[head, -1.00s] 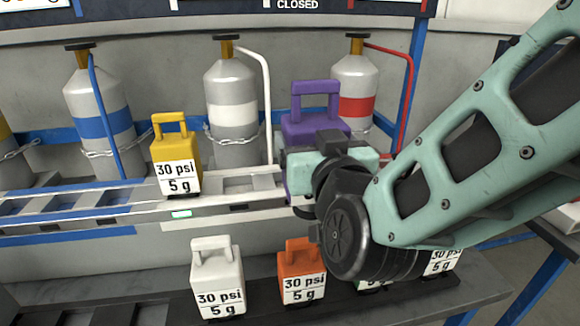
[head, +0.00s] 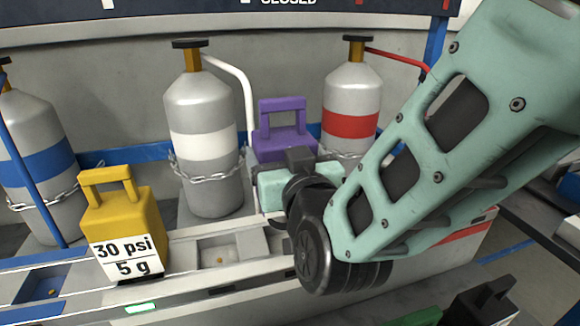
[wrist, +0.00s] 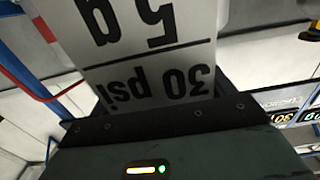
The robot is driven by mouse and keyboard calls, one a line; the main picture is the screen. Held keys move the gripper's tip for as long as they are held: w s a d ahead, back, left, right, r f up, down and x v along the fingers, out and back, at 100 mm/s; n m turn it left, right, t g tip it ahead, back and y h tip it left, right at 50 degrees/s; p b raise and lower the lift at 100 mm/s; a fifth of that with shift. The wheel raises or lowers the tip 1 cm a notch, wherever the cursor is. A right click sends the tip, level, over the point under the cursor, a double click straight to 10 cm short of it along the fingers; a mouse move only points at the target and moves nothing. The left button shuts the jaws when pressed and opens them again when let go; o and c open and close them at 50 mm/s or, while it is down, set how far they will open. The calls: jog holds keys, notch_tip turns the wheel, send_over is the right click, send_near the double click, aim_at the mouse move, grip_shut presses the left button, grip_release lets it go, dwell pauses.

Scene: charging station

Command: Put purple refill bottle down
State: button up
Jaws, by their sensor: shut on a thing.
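The purple refill bottle (head: 283,132) has a square handle on top and is upright in the head view, partly hidden behind my gripper. My gripper (head: 272,185) is shut on it, in front of the rail, between the white-banded and red-banded cylinders. In the wrist view the bottle's white label (wrist: 150,60) fills the upper middle, its "30 psi / 5 g" text upside down. The dark edge of my gripper (wrist: 160,122) lies just below the label. The bottle's base is hidden, so I cannot tell whether it touches the station.
A yellow refill bottle (head: 124,225) stands in the rail at left, above a green light. An empty slot (head: 222,252) lies right of it. Behind stand chained cylinders with blue (head: 38,160), white (head: 203,145) and red (head: 350,122) bands. Green and black bottles show at bottom right.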

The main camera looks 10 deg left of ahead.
jog(key=shift+f, duration=3.6)
jog(key=o, duration=2)
jog(key=shift+f, duration=0.1)
jog(key=shift+c, duration=0.2)
